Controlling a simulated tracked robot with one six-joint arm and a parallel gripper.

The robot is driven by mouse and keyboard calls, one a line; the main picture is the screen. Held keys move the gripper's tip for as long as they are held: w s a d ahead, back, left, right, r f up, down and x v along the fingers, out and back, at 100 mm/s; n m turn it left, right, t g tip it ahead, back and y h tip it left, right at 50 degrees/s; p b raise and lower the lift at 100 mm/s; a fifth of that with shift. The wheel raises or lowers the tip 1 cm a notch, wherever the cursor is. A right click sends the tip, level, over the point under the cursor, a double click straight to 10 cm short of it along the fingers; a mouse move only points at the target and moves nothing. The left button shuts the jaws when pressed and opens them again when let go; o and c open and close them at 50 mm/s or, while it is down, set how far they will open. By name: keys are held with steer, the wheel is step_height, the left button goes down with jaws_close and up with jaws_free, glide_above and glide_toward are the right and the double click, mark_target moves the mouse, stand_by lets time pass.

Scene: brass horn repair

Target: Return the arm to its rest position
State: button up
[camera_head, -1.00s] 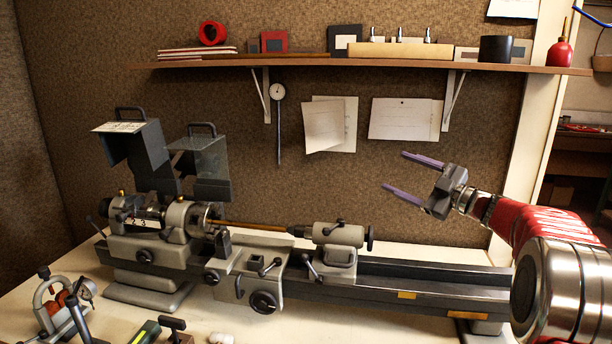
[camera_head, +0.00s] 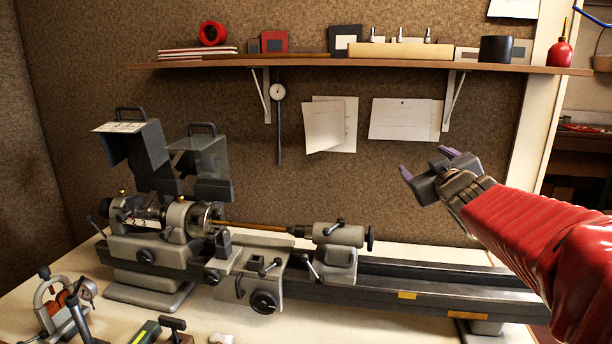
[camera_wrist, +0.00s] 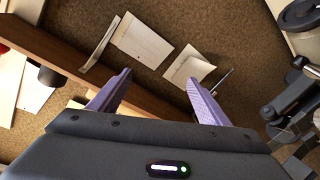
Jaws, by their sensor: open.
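My gripper (camera_head: 424,161) is in the air at the right of the head view, in front of the brown wall and above the lathe's right end. Its purple fingers point away from the camera and are partly hidden by the gripper body. In the wrist view my gripper (camera_wrist: 158,90) has its two purple fingers spread apart, with nothing between them. My red-sleeved arm reaches in from the lower right.
A lathe (camera_head: 400,284) stands on the pale bench (camera_head: 50,310). A shelf (camera_head: 370,66) with a black cup (camera_head: 495,49) and a red bottle (camera_head: 562,46) runs above. Papers (camera_head: 400,118) hang on the wall.

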steer(key=s+a+f+m+g, duration=0.1)
steer(key=s+a+f+g, duration=0.2)
steer(key=s+f, duration=0.5)
steer(key=s+a+f+m+g, duration=0.2)
steer(key=s+f, duration=0.6)
steer(key=s, duration=0.8)
steer(key=s+a+f+m+g+y, duration=0.1)
steer(key=s+a+f+m+g, duration=0.1)
steer(key=s+a+f+g, duration=0.4)
steer(key=s+f, duration=0.3)
steer(key=s, duration=0.4)
steer(key=shift+a+g, duration=0.15)
steer(key=shift+g, duration=0.25)
steer(key=shift+s, duration=0.1)
